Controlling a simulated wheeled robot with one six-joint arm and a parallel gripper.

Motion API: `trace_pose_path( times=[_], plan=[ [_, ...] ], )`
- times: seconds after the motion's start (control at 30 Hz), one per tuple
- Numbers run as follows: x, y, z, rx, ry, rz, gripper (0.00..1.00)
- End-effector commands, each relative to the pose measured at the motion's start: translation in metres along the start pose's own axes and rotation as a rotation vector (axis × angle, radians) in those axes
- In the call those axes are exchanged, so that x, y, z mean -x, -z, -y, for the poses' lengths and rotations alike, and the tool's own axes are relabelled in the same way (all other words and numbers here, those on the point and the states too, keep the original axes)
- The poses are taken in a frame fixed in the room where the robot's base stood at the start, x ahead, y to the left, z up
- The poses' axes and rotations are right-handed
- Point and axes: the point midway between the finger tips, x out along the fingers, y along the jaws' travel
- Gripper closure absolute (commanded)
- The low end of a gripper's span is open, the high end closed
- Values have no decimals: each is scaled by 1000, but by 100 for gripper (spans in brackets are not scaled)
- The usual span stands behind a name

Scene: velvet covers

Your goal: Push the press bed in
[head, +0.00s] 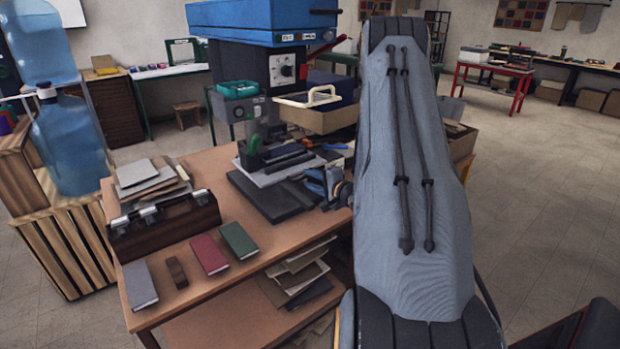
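The press (250,60) stands on a wooden table, with a blue top, a dark body and a dial. Its bed (262,201) is a flat dark plate low at the front, sticking out toward the table's near side. A pale sheet and dark pieces lie behind it under the press head. My gripper (325,186) shows only in part, at the right of the bed, mostly hidden behind my grey-covered arm. I cannot tell whether it touches the bed or whether its fingers are open.
A dark wooden box (165,226) stands left of the bed, with papers behind it. Grey, red and green books (209,254) and a small brown block lie in front. A cardboard box (318,119) is right of the press. A water bottle (68,140) stands on a crate at left.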

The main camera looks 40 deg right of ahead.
Motion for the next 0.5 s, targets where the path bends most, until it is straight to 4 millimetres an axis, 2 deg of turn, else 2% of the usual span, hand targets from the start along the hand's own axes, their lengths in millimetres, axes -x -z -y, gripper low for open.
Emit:
trace_pose_path(
  times=[0.13, 0.37, 0.5],
  plan=[
    [-8, 0, 0, 0, 0, 1, 71],
    [-9, 0, 0, 0, 0, 1, 71],
    [-9, 0, 0, 0, 0, 0, 91]
  ],
)
